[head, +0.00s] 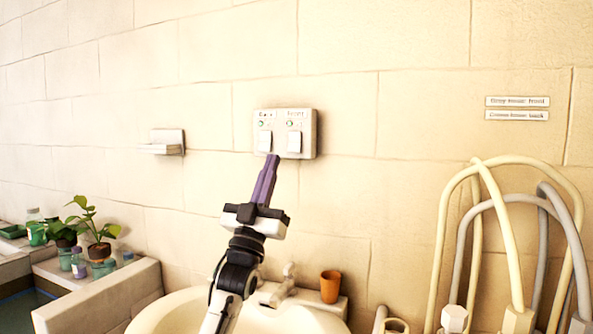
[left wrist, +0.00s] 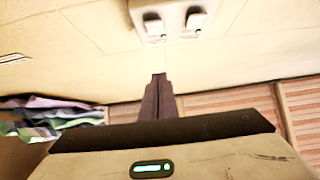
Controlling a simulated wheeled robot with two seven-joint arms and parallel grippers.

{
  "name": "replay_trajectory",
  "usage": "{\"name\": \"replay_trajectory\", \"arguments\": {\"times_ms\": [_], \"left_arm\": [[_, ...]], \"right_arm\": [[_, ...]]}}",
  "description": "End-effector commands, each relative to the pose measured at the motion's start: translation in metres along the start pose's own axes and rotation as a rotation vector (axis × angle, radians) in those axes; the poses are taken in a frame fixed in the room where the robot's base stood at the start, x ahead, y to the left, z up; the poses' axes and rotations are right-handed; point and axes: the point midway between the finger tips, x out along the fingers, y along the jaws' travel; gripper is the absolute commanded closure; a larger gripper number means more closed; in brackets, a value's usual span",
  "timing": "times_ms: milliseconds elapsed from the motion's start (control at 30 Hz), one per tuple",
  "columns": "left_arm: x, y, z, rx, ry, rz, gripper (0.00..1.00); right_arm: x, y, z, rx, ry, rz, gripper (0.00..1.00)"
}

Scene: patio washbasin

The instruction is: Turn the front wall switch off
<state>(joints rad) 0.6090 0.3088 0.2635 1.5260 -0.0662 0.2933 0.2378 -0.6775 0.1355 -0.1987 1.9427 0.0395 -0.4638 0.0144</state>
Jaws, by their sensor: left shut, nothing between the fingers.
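A pale switch box (head: 284,115) is fixed to the wall and carries two white rockers. The right one, the front switch (head: 294,142), sits under a label that reads "Front". The left rocker (head: 265,141) sits under a blurred label. A small lamp shows above each rocker; I cannot tell their states surely. My left gripper (head: 272,158) is shut and empty, its purple fingers pointing up just below the box, between the rockers in the picture. In the left wrist view the fingertips (left wrist: 158,77) appear short of the box (left wrist: 218,17). My right gripper is out of view.
A washbasin (head: 180,313) with a tap (head: 284,284) and an orange cup (head: 330,286) stands below. Cream and grey hoses (head: 445,220) hang at the right, under two small signs (head: 517,108). A soap shelf (head: 160,148) and potted plants (head: 98,235) are at the left.

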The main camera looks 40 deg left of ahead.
Motion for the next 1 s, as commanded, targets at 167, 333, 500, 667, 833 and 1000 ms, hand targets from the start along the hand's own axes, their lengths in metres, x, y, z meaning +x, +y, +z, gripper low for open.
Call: {"name": "replay_trajectory", "arguments": {"times_ms": [167, 333, 500, 667, 833, 1000], "left_arm": [[-0.026, 0.0, 0.021, 0.0, -0.001, 0.0, 1.0], [-0.036, 0.0, 0.028, 0.0, 0.0, 0.0, 1.0], [-0.035, 0.0, 0.027, 0.0, -0.001, 0.0, 1.0], [-0.034, 0.0, 0.027, 0.0, -0.001, 0.0, 1.0], [-0.028, -0.003, 0.023, 0.003, -0.001, -0.002, 1.0], [-0.005, -0.013, 0.011, 0.011, 0.001, -0.009, 1.0]], "right_arm": [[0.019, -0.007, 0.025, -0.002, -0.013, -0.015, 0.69], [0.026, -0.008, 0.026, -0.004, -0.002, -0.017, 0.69], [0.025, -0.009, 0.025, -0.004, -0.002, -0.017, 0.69], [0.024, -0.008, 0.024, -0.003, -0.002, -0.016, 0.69], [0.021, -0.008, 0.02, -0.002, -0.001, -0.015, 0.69], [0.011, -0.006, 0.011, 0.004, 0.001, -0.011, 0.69]]}}
